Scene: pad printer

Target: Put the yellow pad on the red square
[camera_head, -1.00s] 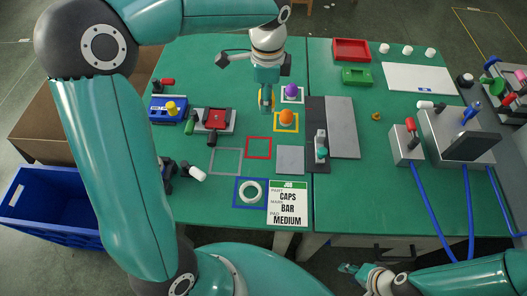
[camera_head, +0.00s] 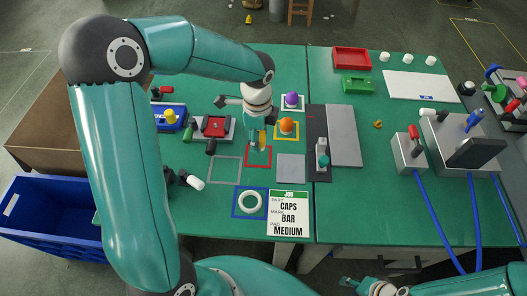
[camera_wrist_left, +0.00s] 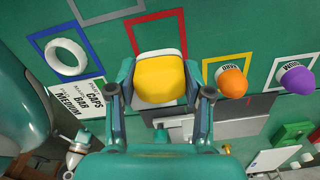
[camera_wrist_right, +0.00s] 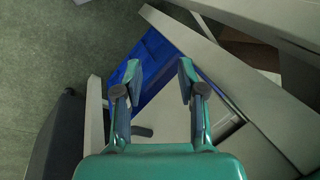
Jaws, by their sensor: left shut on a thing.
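The yellow pad (camera_wrist_left: 160,78), with a pale base, is held between the fingers of my left gripper (camera_wrist_left: 160,92) in the left wrist view. In the head view the pad (camera_head: 262,137) is mostly hidden by my left gripper (camera_head: 257,146), which points down over the far part of the red square (camera_head: 249,166). The red square is an outline on the green table; it also shows in the left wrist view (camera_wrist_left: 183,13), just beyond the pad. The gap between pad and table is hard to judge. My right gripper (camera_wrist_right: 157,75) is open and empty, away from the table top.
An orange pad (camera_head: 286,125) and a purple pad (camera_head: 291,99) stand right of my left gripper. A grey plate (camera_head: 291,168) lies right of the red square, and a white ring (camera_head: 250,202) lies nearer. A red-topped fixture (camera_head: 214,127) stands to the left.

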